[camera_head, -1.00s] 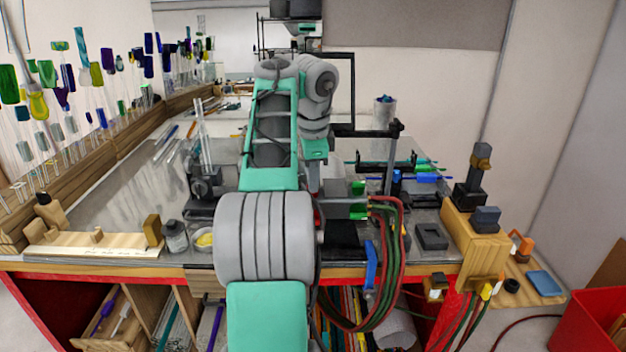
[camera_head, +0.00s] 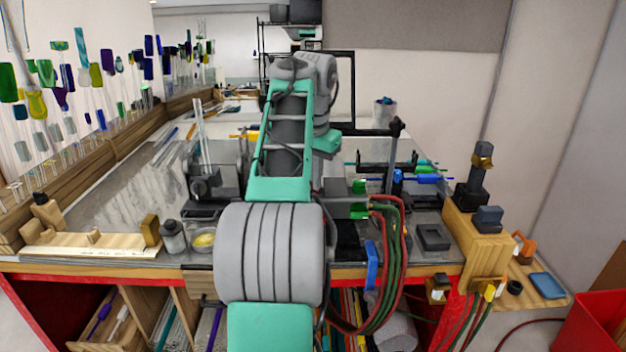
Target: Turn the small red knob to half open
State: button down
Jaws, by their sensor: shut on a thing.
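A burner torch with a grey body (camera_head: 340,203) stands on the bench just right of my arm. Green knobs (camera_head: 359,187) show at its right end, beside the red and green hoses (camera_head: 385,235). I cannot make out the small red knob; the torch's left part is behind my arm. My arm reaches forward over the bench, and its wrist comes down on the far side, near the torch. My gripper is hidden behind the arm, so its fingers and any contact with the knob do not show.
A blue lever (camera_head: 371,265) hangs at the bench's front edge. A black block (camera_head: 432,237) and a wooden stand (camera_head: 475,240) are to the right. A jar (camera_head: 173,237) and a yellow dish (camera_head: 203,241) are left of my arm. Upright glass rods (camera_head: 203,140) stand behind them.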

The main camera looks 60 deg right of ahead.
jog(key=n+b, duration=0.1)
jog(key=n, duration=0.3)
jog(key=shift+f+n, duration=0.1)
jog(key=shift+n, duration=0.2)
jog(key=n+b, duration=0.1)
jog(key=n, duration=0.3)
jog(key=shift+n, duration=0.3)
jog(key=c, duration=1.5)
grip_release()
notch_tip(320, 180, up, 8)
jog(key=a+p, duration=0.1)
jog(key=p, duration=0.1)
jog(key=shift+s, duration=0.25)
jog(key=shift+a+f, duration=0.1)
jog(key=shift+a, duration=0.05)
